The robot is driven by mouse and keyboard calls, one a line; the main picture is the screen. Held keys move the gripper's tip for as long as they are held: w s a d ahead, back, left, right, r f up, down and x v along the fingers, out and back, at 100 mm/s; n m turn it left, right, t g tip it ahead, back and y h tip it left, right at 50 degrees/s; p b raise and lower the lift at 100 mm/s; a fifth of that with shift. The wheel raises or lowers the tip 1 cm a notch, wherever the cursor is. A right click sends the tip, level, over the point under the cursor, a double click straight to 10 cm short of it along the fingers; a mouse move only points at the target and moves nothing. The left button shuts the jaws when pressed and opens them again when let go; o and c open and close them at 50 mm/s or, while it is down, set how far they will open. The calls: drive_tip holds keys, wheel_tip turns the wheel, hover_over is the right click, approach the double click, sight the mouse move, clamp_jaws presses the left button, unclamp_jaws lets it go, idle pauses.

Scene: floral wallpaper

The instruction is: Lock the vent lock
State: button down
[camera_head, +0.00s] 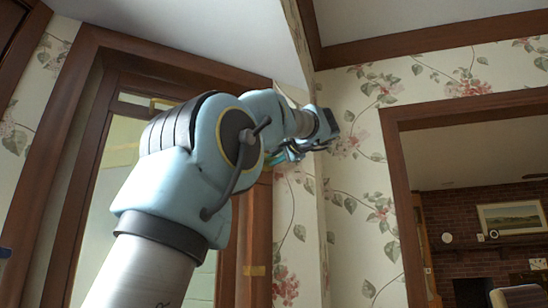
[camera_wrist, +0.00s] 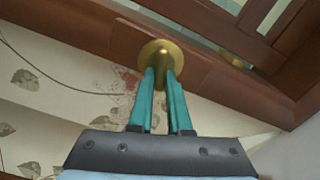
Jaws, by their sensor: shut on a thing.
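The vent lock shows in the wrist view as a round brass disc with a raised knob (camera_wrist: 160,50), fixed to a brown wooden frame. My gripper (camera_wrist: 160,77) has its two teal fingers closed on the brass knob, one on each side. The knob's lower part is partly hidden between the fingertips. In the head view my gripper (camera_head: 284,155) is mostly hidden behind my arm, close to the wooden frame beside the wallpapered corner. The brass lock cannot be made out in that view.
A wooden-framed door or window (camera_head: 120,150) stands at the left. Floral wallpaper (camera_head: 350,210) covers the wall at the right, with a brown-framed opening (camera_head: 400,190) to a brick room. Slatted wood (camera_wrist: 255,40) lies beside the lock in the wrist view.

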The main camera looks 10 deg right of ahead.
drive_tip(key=shift+d+f+m, duration=0.1)
drive_tip(key=shift+f+m, duration=0.1)
drive_tip(key=shift+m, duration=2)
drive_tip(key=shift+f, duration=0.15)
drive_tip(key=c, duration=0.9)
unclamp_jaws()
drive_tip(key=shift+o, duration=0.2)
drive_tip(key=shift+s, duration=0.1)
drive_tip(key=b+v, duration=0.4)
drive_tip(key=v, duration=0.6)
drive_tip(key=shift+s, duration=0.3)
drive_tip(key=shift+d, duration=0.1)
